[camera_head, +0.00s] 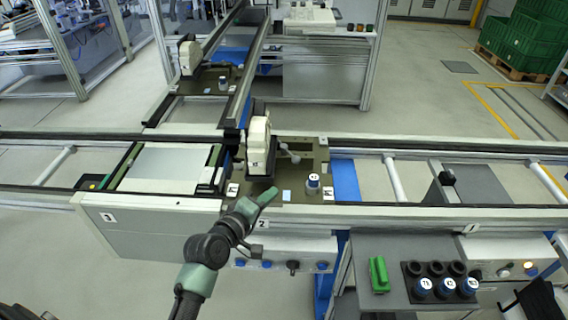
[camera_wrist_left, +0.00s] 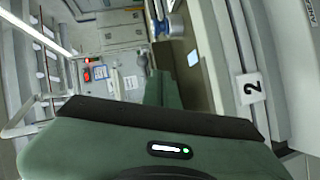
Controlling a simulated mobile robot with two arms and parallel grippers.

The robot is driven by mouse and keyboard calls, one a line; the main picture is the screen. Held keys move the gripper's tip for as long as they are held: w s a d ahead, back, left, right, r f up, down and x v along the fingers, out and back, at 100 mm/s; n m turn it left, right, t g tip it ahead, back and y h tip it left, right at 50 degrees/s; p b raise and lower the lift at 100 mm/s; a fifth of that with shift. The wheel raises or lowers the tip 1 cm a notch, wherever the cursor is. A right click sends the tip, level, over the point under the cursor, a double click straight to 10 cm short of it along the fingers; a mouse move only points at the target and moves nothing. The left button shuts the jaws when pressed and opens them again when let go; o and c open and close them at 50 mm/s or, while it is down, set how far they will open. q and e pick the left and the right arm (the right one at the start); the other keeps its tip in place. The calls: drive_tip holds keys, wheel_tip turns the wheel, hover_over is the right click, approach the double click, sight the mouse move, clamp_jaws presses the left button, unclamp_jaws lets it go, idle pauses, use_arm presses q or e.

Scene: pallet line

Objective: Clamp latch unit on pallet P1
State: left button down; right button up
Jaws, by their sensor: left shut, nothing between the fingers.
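The shut fingers (camera_wrist_left: 160,88) also show in the left wrist view. My right gripper is not in view.
A blue-and-white capped cylinder (camera_head: 313,183) stands on the pallet's right part. A second pallet with a similar cream unit (camera_head: 190,57) is farther back. A grey side table (camera_head: 400,245) at the front right holds a green block (camera_head: 379,274) and a black rack (camera_head: 440,283) with several cylinders.

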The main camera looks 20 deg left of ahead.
use_arm(q)
wheel_tip(320, 180, up, 2)
drive_tip(key=w+a+r+n+t, duration=0.1)
drive_tip(key=w+a+n, duration=0.1)
drive_tip(key=p, duration=0.2)
approach(292, 156)
drive_tip(key=shift+y, duration=0.3)
drive_tip(key=x, duration=0.5)
drive_tip(key=shift+d, duration=0.2)
drive_tip(key=shift+f+b, duration=0.15)
drive_tip(key=shift+b, duration=0.25)
